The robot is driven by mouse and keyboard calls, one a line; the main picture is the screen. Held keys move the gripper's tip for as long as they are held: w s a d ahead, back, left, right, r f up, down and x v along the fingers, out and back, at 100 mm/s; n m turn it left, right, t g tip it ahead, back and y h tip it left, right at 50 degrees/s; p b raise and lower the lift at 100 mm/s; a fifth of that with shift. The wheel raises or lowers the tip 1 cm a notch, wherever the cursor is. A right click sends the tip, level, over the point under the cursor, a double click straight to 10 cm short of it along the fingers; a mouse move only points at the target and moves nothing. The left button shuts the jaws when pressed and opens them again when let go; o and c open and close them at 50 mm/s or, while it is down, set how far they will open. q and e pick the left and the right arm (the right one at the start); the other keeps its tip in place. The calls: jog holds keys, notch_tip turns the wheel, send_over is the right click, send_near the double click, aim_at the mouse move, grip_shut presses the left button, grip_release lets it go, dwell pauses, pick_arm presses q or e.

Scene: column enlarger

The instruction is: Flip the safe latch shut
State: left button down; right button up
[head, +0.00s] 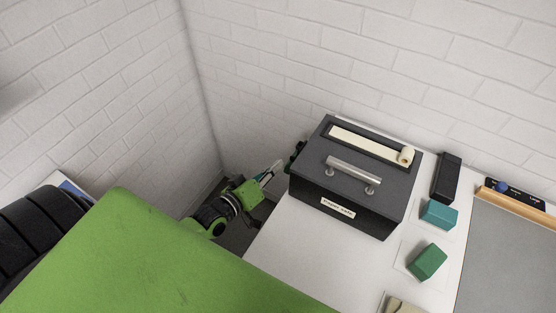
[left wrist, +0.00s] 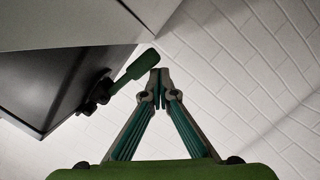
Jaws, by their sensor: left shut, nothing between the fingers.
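The paper safe (head: 345,218) is a dark grey box with a silver handle on its lid, standing at the left end of the white table. Its latch (head: 297,150) is a small green piece on the safe's left side, partly hidden in the head view. In the left wrist view the latch (left wrist: 136,67) is a green lever on a dark pivot, sticking out at a slant from the safe's wall. My left gripper (head: 275,167) is shut and empty, left of the safe. Its fingertips (left wrist: 158,78) appear close beside the lever's free end; I cannot tell whether they touch. My right gripper is out of view.
A cream roller-like strip (head: 370,145) lies along the safe's lid. A black block (head: 447,177), a teal block (head: 438,214) and a green block (head: 427,262) stand to the right. White brick walls (head: 260,60) close in behind and left.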

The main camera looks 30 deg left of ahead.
pick_arm(q)
jog(key=shift+s+d+f, duration=0.1)
jog(key=shift+s+f, duration=0.05)
jog(key=shift+f, duration=0.05)
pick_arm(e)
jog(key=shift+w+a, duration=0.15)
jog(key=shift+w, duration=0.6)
pick_arm(q)
jog(key=v, duration=0.7)
jog(key=shift+a+r, duration=0.2)
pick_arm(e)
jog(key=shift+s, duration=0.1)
pick_arm(q)
jog(key=shift+r, duration=0.1)
